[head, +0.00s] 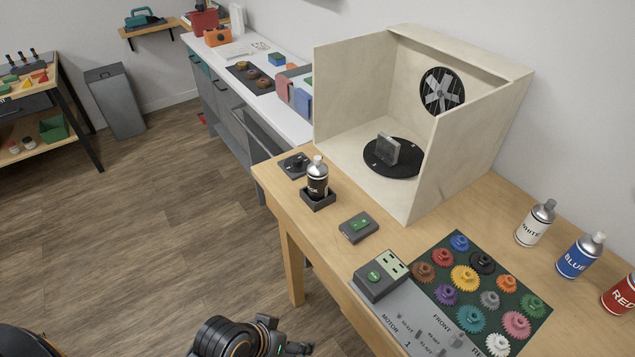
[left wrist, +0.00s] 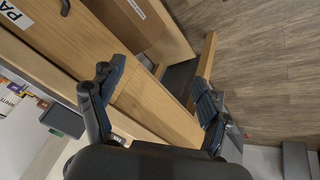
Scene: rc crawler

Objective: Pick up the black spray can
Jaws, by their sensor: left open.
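The black spray can (head: 317,178) has a black body, a silver top and a pale cap. It stands upright in a dark square holder (head: 318,199) near the left corner of the wooden table. My left gripper (head: 284,343) is at the bottom of the head view, lower in the picture than the can and well apart from it. In the left wrist view my left gripper (left wrist: 155,92) has its two fingers spread, with nothing between them. I cannot make out the can there. My right gripper is not in view.
A wooden spray booth (head: 460,157) with a turntable (head: 378,160) stands behind the can. A dark knob box (head: 295,165) and a small grey box (head: 358,228) flank it. White (head: 536,223), blue (head: 580,256) and red (head: 620,294) cans stand at right. The floor at left is open.

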